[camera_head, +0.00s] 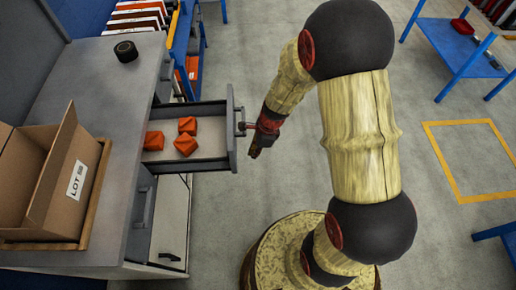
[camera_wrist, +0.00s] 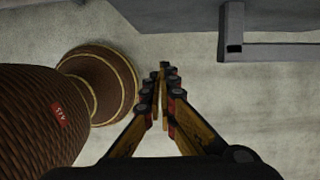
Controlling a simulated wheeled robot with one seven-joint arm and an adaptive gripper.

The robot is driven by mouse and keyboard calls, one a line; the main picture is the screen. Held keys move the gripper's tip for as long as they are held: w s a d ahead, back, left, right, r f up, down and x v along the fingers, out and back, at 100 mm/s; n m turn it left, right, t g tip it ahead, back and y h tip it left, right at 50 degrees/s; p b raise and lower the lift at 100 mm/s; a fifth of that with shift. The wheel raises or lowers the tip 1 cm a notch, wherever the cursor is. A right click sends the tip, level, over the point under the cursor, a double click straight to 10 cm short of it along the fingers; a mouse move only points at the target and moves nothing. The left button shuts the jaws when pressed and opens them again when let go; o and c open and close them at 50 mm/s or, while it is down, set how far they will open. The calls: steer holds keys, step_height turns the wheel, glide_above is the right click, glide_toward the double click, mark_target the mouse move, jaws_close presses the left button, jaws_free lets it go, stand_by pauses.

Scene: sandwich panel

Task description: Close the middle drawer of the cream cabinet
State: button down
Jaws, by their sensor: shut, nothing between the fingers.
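The cabinet (camera_head: 95,95) has a grey top and stands at the left in the head view; a cream front (camera_head: 170,222) shows below. One drawer is pulled out to the right, with a grey front panel (camera_head: 231,125) and a handle on its outer face. Which level it sits at is hard to tell. Three orange blocks (camera_head: 186,145) lie in it. My gripper (camera_head: 254,153) is shut and empty, pointing down just right of the drawer front, near the handle. In the wrist view the closed fingertips (camera_wrist: 163,68) are apart from the grey handle (camera_wrist: 275,51) at upper right.
An open cardboard box (camera_head: 60,180) sits on a wooden tray on the cabinet top, with a black tape roll (camera_head: 125,51) behind. Another handle (camera_head: 142,207) shows below the drawer. Blue shelving (camera_head: 187,45) stands behind.

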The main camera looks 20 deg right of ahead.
steer(key=shift+w+a+b, duration=0.1)
steer(key=shift+w+a, duration=0.1)
steer(key=shift+a, duration=0.45)
steer(key=shift+w+a+b, duration=0.1)
steer(key=shift+w+a, duration=0.15)
steer(key=shift+a, duration=0.35)
steer(key=shift+w+a+b, duration=0.1)
steer(key=shift+w+a, duration=0.1)
steer(key=shift+a, duration=0.45)
steer(key=shift+a, duration=0.1)
steer(key=w+a+p, duration=0.3)
steer(key=a+p, duration=0.4)
steer(key=a, duration=0.3)
steer(key=w+a+p, duration=0.3)
steer(key=a+p, duration=0.3)
steer(key=a, duration=0.4)
steer(key=w+a+p, duration=0.4)
steer(key=a+p, duration=0.3)
steer(key=a, duration=0.4)
steer(key=shift+w+a+p, duration=0.1)
steer(key=shift+p, duration=0.25)
